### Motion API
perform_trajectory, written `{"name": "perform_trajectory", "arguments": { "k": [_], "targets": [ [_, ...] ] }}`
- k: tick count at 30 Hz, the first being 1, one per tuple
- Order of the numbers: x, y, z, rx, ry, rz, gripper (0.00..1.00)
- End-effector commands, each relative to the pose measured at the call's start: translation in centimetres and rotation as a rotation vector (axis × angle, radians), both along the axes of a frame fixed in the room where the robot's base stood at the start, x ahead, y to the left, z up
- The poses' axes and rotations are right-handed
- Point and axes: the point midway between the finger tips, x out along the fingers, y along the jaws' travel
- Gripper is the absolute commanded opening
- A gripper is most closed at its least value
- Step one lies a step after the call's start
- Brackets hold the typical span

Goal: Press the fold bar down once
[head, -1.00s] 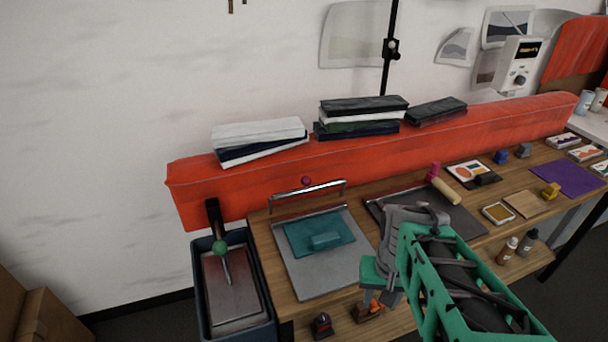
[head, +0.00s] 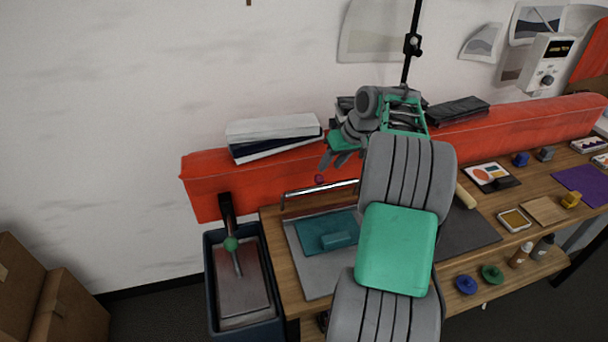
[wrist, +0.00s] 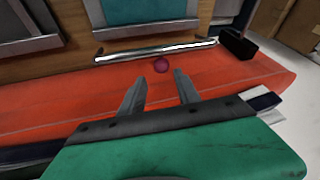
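The fold bar (head: 320,190) is a shiny metal bar along the back edge of a grey plate (head: 308,267) on the wooden bench. A teal pad (head: 312,231) with a teal block (head: 339,240) lies on the plate. My gripper (wrist: 160,77) is open and empty, over the red beam. In the head view the gripper (head: 335,162) is behind the bar.
The red padded beam (head: 240,172) runs along the wall behind the bench, with stacked books (head: 272,130) on top. A dark bin (head: 276,323) with a green-knobbed handle stands left of the bench. My arm hides part of the bench's middle.

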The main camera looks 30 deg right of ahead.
Motion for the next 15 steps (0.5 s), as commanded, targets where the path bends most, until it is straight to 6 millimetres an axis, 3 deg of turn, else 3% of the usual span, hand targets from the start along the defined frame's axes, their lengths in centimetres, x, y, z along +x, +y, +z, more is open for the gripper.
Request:
{"name": "perform_trajectory", "arguments": {
  "k": [9,15],
  "targets": [
    [2.3,1.3,-4.7,-0.002,0.003,0.014,0.39],
    [3.0,1.3,-6.7,-0.004,0.002,0.008,0.39]
  ]
}}
